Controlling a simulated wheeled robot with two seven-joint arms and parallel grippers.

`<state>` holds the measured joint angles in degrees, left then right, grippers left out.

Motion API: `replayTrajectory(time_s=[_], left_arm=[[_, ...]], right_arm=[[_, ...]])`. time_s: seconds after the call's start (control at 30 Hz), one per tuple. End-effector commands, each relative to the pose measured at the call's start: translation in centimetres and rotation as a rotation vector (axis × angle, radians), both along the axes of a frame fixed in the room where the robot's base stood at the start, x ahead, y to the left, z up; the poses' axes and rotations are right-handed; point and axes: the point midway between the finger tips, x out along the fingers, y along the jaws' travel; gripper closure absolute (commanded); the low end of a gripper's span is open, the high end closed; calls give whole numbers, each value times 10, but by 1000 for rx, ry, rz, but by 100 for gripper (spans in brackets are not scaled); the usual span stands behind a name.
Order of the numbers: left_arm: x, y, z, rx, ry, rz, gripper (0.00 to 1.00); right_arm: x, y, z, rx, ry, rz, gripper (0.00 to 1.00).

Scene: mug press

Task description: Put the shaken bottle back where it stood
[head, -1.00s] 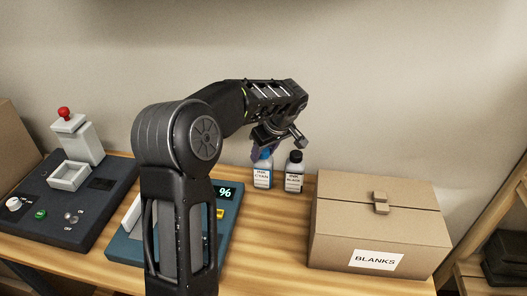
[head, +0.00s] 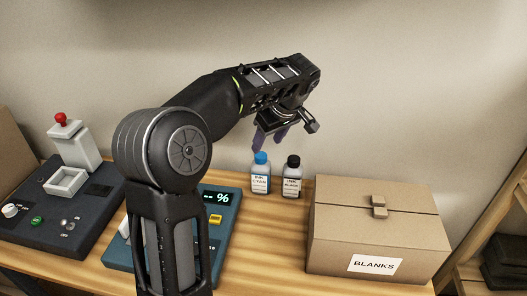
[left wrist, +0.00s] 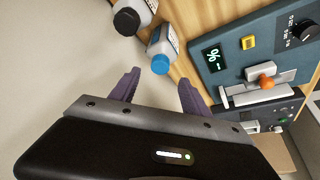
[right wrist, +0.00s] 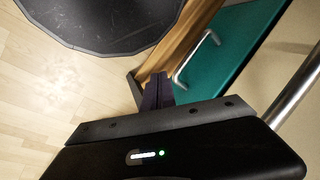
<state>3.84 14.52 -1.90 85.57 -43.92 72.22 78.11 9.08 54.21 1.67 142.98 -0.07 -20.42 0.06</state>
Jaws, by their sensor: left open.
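The cyan ink bottle (head: 260,181), white with a blue cap, stands upright on the wooden table near the wall. In the left wrist view its blue cap (left wrist: 160,63) faces the camera, just beyond the fingertips. My left gripper (head: 268,142) is open and empty, a little above the bottle and clear of it. Its two purple fingers (left wrist: 158,78) are spread apart in the left wrist view. The black ink bottle (head: 292,181), with a black cap, stands just right of the cyan one. My right gripper (right wrist: 156,80) is shut and empty, away from the bottles.
A cardboard box labelled BLANKS (head: 372,230) stands right of the bottles. A blue device with a % display (head: 222,225) is left of them, partly hidden by my left arm. A dark press (head: 70,205) stands at far left. A teal surface (right wrist: 225,45) shows near my right gripper.

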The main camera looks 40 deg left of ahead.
Motion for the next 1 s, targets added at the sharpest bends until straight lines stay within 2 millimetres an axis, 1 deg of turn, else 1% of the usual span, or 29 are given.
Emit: replayTrajectory(time_s=[0.03, 0.1, 0.2, 0.27, 1.0], left_arm=[[-1, -4, 9, 0, -4, -2, 45], [-2, -8, 19, 0, -2, -1, 45], [-3, -12, 29, 1, -1, 0, 45], [-4, -14, 32, 1, -1, 0, 45], [-4, -14, 34, 0, 1, 0, 45]], right_arm=[[0, 0, -1, 0, 0, 0, 100], [0, 0, -1, 0, 0, 0, 100], [0, 0, -1, 0, 0, 0, 100], [0, 0, -1, 0, 0, 0, 100], [0, 0, -1, 0, 0, 0, 100]])
